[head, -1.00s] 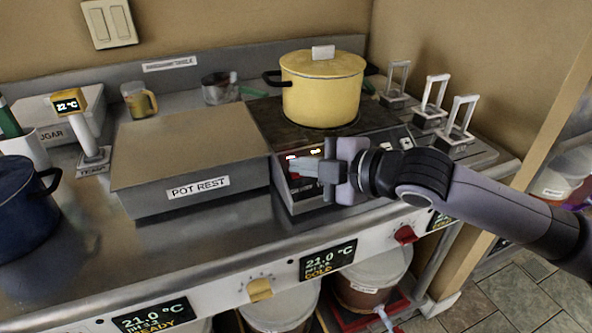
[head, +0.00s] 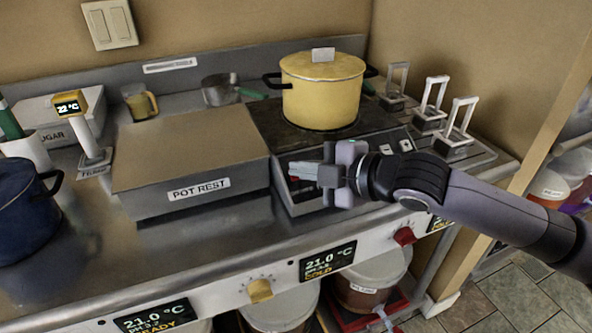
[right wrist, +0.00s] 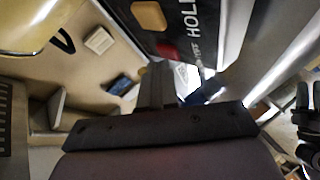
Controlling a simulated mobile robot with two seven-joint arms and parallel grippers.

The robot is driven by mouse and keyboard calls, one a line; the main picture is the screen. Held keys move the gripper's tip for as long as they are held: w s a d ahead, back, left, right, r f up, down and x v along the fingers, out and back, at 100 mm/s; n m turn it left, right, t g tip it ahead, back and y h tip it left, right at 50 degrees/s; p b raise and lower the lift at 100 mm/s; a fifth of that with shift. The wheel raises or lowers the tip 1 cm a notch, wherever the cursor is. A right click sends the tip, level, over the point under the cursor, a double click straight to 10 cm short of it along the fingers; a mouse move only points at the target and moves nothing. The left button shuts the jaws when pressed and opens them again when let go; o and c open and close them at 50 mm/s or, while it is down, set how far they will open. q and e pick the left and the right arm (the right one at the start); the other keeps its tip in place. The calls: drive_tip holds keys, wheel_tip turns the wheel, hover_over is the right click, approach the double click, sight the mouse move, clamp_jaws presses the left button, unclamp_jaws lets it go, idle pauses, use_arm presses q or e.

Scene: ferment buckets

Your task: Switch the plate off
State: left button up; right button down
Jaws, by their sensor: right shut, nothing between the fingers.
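The plate (head: 390,139) is a dark hot plate with a sloping front control panel, and a yellow lidded pot (head: 322,92) stands on it. My right gripper (head: 293,170) is shut and empty, its fingertips in front of the panel's left part and hiding some of it. I cannot tell whether they touch it. No red lit readout shows on the visible panel. In the right wrist view the closed fingers (right wrist: 156,84) are near the dark panel (right wrist: 190,18), which has a tan button (right wrist: 148,15), a red button (right wrist: 167,50) and "HOLD" lettering. My left gripper is out of view.
A grey POT REST box (head: 190,150) stands close left of the plate. A blue pot (head: 25,210) and a thermometer stand (head: 90,130) are further left. Several upright metal handles (head: 430,103) stand to the right. Knobs, including a red one (head: 404,236), line the counter's front.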

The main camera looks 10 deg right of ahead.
drive_tip(key=shift+s+r+p, duration=0.3)
drive_tip(key=shift+r+p, duration=0.25)
drive_tip(key=shift+r, duration=0.05)
drive_tip(key=shift+d, duration=0.1)
wheel_tip(320, 180, up, 5)
drive_tip(key=s+p, duration=0.3)
drive_tip(key=p, duration=0.2)
drive_tip(key=shift+d+r, duration=0.15)
drive_tip(key=shift+d, duration=0.1)
idle(0.3)
